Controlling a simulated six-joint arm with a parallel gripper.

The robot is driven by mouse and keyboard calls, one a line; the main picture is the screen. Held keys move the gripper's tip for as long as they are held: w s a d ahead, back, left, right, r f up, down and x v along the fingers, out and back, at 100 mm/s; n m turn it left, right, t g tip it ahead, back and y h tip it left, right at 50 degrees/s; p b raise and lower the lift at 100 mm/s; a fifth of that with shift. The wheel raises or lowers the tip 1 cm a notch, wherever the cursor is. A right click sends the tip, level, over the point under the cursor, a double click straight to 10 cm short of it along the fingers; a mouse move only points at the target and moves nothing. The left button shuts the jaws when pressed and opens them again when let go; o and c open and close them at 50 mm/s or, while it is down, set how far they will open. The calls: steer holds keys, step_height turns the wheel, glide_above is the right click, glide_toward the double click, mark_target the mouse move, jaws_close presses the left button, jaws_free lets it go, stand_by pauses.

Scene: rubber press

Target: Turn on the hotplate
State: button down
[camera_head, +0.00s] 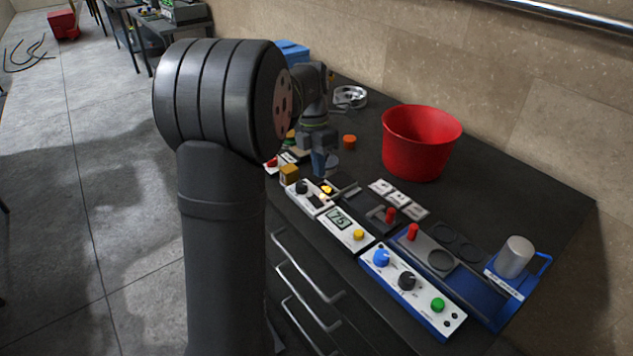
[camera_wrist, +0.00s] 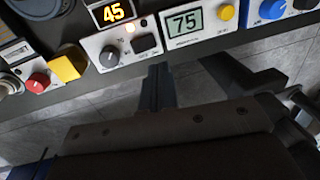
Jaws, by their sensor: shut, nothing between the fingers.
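A white control panel (camera_head: 306,197) stands along the table's front edge. I take this to be the hotplate's panel; no label is readable. My gripper (camera_head: 319,172) is shut and empty, pointing down behind the panel in the head view. In the wrist view its fingertips (camera_wrist: 158,70) show in front of the panel, near the switch, with no clear contact.
A panel with a 75 display (camera_wrist: 187,22) and yellow button is to the right. Further right is a blue unit (camera_head: 412,285) with knobs and a green button. A yellow block (camera_head: 289,175) is to the left. A red bucket (camera_head: 418,145) stands behind.

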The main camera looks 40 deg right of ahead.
steer(key=shift+s+r, duration=0.2)
steer(key=shift+r, duration=1)
steer(key=shift+s+r, duration=0.2)
steer(key=shift+r, duration=0.95)
steer(key=shift+f, duration=0.15)
glide_above(317, 202)
step_height(317, 202, down, 10)
step_height(317, 202, up, 6)
steer(key=w, duration=0.1)
steer(key=shift+r, duration=0.25)
steer(key=shift+d, duration=0.1)
